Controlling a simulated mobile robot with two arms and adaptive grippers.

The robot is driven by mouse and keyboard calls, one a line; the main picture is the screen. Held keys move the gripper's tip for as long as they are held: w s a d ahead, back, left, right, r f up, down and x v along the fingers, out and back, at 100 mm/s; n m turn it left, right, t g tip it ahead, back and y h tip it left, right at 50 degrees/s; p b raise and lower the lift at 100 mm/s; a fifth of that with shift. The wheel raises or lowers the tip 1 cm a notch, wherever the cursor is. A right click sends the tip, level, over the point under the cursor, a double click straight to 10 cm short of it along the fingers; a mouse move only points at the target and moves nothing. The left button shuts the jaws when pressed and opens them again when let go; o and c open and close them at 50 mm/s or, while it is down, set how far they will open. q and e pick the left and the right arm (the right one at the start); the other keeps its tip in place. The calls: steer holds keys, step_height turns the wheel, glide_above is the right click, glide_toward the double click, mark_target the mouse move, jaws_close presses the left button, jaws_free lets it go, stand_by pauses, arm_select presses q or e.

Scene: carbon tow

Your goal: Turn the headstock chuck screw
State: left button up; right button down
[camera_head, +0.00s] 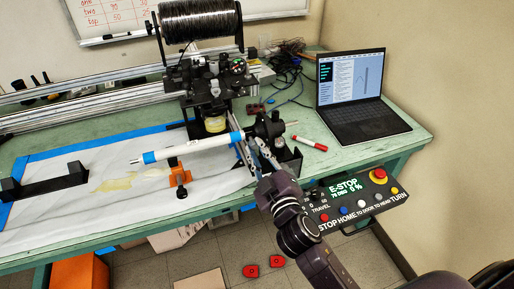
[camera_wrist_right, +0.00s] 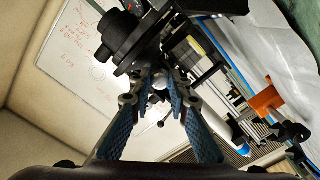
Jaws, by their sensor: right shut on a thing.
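The black headstock (camera_head: 270,128) with its chuck stands at the right end of the bench rig. A white tube with blue bands (camera_head: 192,147) runs left from it, slightly tilted in the picture. My right gripper (camera_head: 254,158) reaches up to the front of the headstock. In the right wrist view, the gripper's (camera_wrist_right: 160,86) blue-padded fingers close at their tips on a small pale, rounded piece, which looks like the chuck screw (camera_wrist_right: 160,79), just below the black headstock body (camera_wrist_right: 122,38). The fingertips hide part of it. My left gripper is not in view.
An orange stand (camera_head: 180,178) is under the tube. A black bracket (camera_head: 44,181) lies at left on the white sheet. A red marker (camera_head: 307,144) and a laptop (camera_head: 357,100) are to the right. An E-stop control box (camera_head: 352,200) hangs at the bench's front edge.

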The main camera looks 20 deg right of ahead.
steer(key=shift+n, duration=1.1)
steer(key=c, duration=2.1)
jaws_free()
steer(key=s, duration=1.2)
steer(key=shift+d, duration=0.1)
